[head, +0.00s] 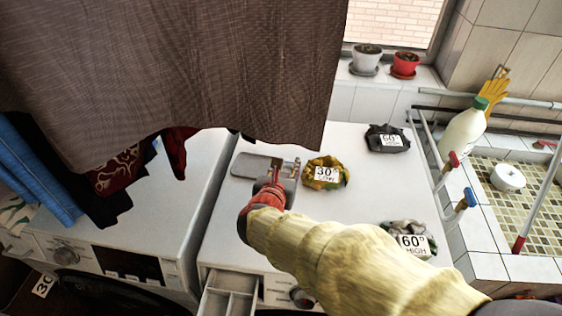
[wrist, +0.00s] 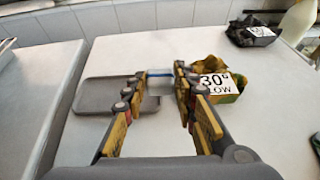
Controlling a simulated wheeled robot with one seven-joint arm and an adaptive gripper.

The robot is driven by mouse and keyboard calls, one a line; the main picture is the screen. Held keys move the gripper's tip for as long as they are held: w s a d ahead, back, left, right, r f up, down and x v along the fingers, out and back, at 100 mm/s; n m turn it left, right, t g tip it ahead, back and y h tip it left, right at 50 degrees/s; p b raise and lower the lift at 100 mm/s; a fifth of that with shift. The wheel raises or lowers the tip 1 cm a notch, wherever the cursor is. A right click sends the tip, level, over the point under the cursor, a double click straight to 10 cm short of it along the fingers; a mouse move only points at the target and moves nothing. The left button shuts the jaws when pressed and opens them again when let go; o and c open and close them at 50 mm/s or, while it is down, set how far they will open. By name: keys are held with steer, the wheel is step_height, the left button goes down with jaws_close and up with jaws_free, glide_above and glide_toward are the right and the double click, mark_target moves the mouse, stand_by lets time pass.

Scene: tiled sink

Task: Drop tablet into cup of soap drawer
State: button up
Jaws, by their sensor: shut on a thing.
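The tablet (wrist: 160,80) is a small pale block with a blue band, between my fingertips in the wrist view. My gripper (wrist: 160,77) is shut on it, above or at the right end of a grey tray (wrist: 104,96) on the white machine top. In the head view my gripper (head: 284,168) is over the same tray (head: 247,165); the tablet is hard to make out there. The soap drawer (head: 229,296) is pulled out at the front of the right machine, nearer than my gripper. Its compartments show partly, cut off by the picture's bottom edge.
Cloth bundles labelled 30° low (head: 326,174), 60° (head: 388,139) and 60° high (head: 408,240) lie on the machine top. A dark cloth (head: 180,70) hangs above at the left. A tiled sink (head: 520,210) and white bottle (head: 463,130) are at the right.

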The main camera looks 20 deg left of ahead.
steer(key=s+d+r+p, duration=0.1)
steer(key=s+d+r, duration=0.1)
steer(key=s+d, duration=0.2)
steer(key=shift+s+d+r, duration=0.2)
steer(key=shift+s+r, duration=0.05)
steer(key=shift+r, duration=0.15)
